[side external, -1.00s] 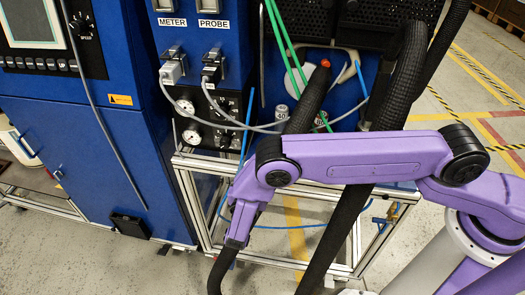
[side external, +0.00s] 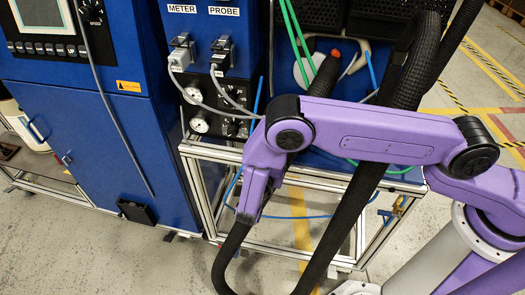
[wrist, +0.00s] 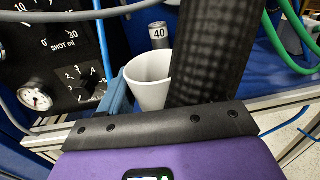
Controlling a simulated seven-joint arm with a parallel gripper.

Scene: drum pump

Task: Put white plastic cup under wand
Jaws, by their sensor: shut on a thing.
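The white plastic cup (wrist: 148,78) shows in the wrist view, just beyond the front edge of my gripper, with its open rim facing up. My gripper (side external: 250,214) is shut on the cup. Its fingers are mostly hidden in both views, and the cup is hidden in the side view. A thick black ribbed tube (wrist: 205,50) rises close to the right of the cup, in front of part of it.
A small grey cylinder marked 40 (wrist: 158,36) stands behind the cup. The dial panel (wrist: 65,60) is to the left. Green hoses (wrist: 285,40) and a metal frame (side external: 205,205) are close by. A thick black hose (side external: 355,210) hangs across the work area.

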